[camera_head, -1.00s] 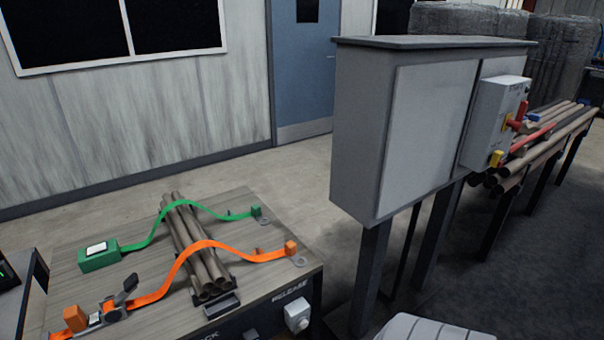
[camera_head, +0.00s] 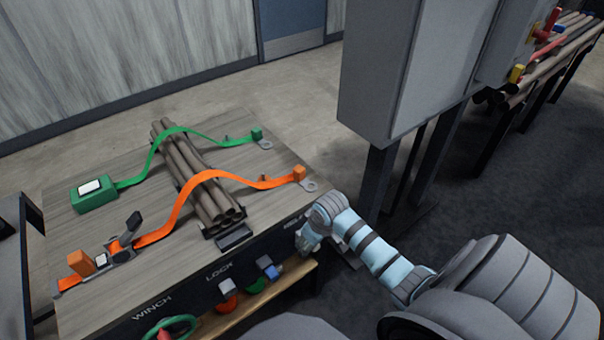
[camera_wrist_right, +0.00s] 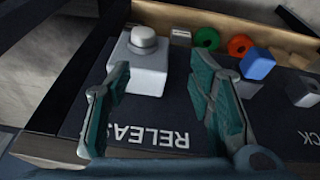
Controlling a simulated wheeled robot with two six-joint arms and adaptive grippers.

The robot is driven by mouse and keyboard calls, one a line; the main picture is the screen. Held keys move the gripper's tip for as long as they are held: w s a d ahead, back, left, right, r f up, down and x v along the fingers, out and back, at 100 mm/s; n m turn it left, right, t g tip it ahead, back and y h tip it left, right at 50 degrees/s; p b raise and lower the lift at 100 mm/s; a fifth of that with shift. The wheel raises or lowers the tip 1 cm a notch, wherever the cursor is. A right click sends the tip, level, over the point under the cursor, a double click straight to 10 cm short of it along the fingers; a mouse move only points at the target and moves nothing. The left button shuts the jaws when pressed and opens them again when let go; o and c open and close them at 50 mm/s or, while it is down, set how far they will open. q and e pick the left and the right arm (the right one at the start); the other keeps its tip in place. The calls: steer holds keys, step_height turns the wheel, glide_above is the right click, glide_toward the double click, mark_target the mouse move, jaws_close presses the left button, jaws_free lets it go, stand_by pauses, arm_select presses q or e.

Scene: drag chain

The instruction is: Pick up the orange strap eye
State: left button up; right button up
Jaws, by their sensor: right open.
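The orange strap (camera_head: 200,180) runs over a bundle of brown tubes on the bench. At its right end is the orange strap eye (camera_head: 299,173), an orange block beside a flat grey ring, near the bench's front right corner. My right gripper (camera_head: 303,247) is below and in front of it, by the bench's front panel. In the right wrist view the fingers (camera_wrist_right: 157,72) are open, with a pale RELEASE button box (camera_wrist_right: 138,65) showing between them. The strap eye is not visible there. My left gripper is not in view.
The tube bundle (camera_head: 195,175) and green strap (camera_head: 150,158) lie on the bench. The front panel carries a blue-topped control (camera_head: 268,267) and other knobs. A grey cabinet (camera_head: 395,70) stands on legs to the right of the bench.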

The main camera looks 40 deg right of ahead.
steer(key=w+d+r+n, duration=0.1)
steer(key=w+d+r, duration=0.15)
steer(key=r, duration=0.45)
steer(key=w+d+r, duration=0.1)
steer(key=w+r, duration=0.3)
steer(key=r, duration=0.4)
steer(key=t+y, duration=0.1)
glide_toward(301, 170)
steer(key=shift+m, duration=0.3)
steer(key=b+x, duration=0.4)
steer(key=x, duration=0.6)
steer(key=shift+w+f, duration=0.2)
steer(key=shift+f, duration=0.15)
jaws_close()
